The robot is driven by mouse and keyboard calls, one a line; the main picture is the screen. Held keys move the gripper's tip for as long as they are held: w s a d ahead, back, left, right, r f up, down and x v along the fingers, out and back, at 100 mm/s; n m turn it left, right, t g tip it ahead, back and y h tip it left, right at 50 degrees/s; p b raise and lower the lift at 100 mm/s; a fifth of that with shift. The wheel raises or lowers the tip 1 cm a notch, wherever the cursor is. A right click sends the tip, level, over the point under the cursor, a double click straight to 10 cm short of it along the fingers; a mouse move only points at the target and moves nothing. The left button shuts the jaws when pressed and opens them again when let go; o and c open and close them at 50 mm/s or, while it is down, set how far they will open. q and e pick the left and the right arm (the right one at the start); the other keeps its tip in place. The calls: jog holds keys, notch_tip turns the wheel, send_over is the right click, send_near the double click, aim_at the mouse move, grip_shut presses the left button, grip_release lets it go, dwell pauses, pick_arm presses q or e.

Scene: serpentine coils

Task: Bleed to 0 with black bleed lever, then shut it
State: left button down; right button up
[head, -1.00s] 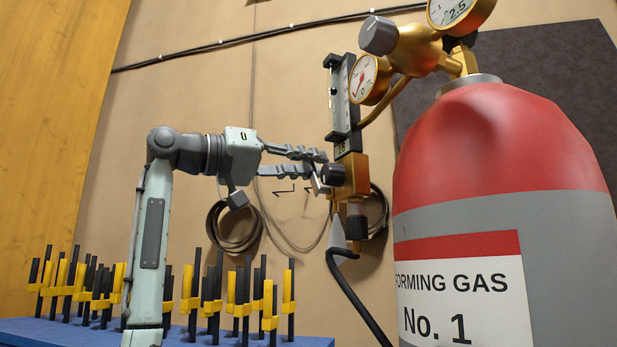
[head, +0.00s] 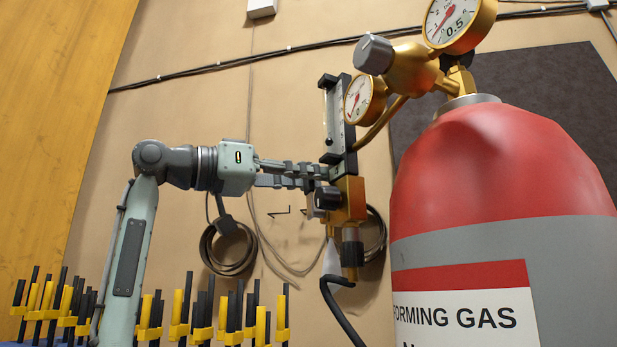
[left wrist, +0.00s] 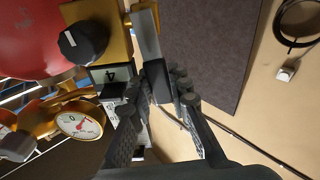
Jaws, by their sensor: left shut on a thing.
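My left gripper (head: 316,174) comes in from the left, its fingers close together beside the brass block (head: 350,200) under the flow meter. In the left wrist view, the fingertips (left wrist: 166,88) are shut on the black end of the bleed lever (left wrist: 148,38), whose flat grey bar runs up beside the brass block. The fingers hide most of the lever in the head view. The upper gauge (head: 458,22) shows the figure 0.5, and its top is cut off. The smaller gauge (head: 358,100) has its needle near 0. My right gripper is not in view.
A black knob (head: 327,198) sits on the block close below my fingers. The red and grey gas cylinder (head: 500,170) fills the right. A black hose (head: 340,310) hangs below the block. Yellow and black holders (head: 205,325) stand at lower left.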

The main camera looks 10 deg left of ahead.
pick_arm(q)
jog(key=c, duration=1.4)
grip_release()
jog(key=v, duration=0.8)
